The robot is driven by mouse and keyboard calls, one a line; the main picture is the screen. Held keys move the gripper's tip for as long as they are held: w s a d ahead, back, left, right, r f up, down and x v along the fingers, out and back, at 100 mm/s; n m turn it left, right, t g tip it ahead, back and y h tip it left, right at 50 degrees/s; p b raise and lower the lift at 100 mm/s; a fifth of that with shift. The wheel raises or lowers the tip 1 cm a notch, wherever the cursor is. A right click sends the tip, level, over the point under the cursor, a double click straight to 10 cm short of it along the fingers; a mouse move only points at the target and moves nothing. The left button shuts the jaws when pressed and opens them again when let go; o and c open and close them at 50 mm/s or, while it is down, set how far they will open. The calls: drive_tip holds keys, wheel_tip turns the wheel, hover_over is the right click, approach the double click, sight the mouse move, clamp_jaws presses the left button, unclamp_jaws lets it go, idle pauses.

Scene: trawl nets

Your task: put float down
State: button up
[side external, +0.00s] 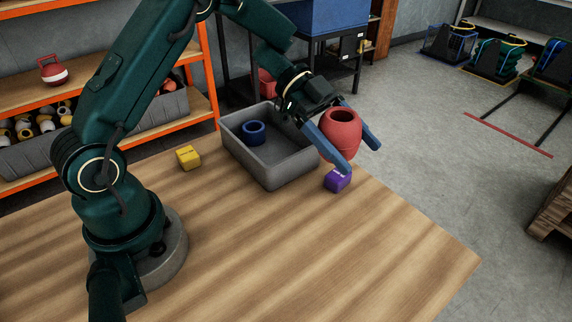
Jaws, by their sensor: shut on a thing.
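The float looks to be the red, barrel-shaped piece (341,132) with a hole in its top. My gripper (358,154) is shut on it, with one blue finger on each side. It appears held above the table's right edge, near the grey bin; its exact height is hard to tell. A purple block (337,181) sits on the wooden table (240,250) just below the gripper's near finger. The float's underside and any gap between it and the block are hard to make out.
A grey bin (285,178) with a blue ring (254,132) inside stands left of the float. A yellow block (188,157) lies left of the bin. The front and right of the table are clear. Orange-framed shelves (207,70) stand behind.

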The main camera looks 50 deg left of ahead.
hover_over(381, 243)
wheel_tip(381, 243, down, 6)
drive_tip(key=shift+f, duration=2.15)
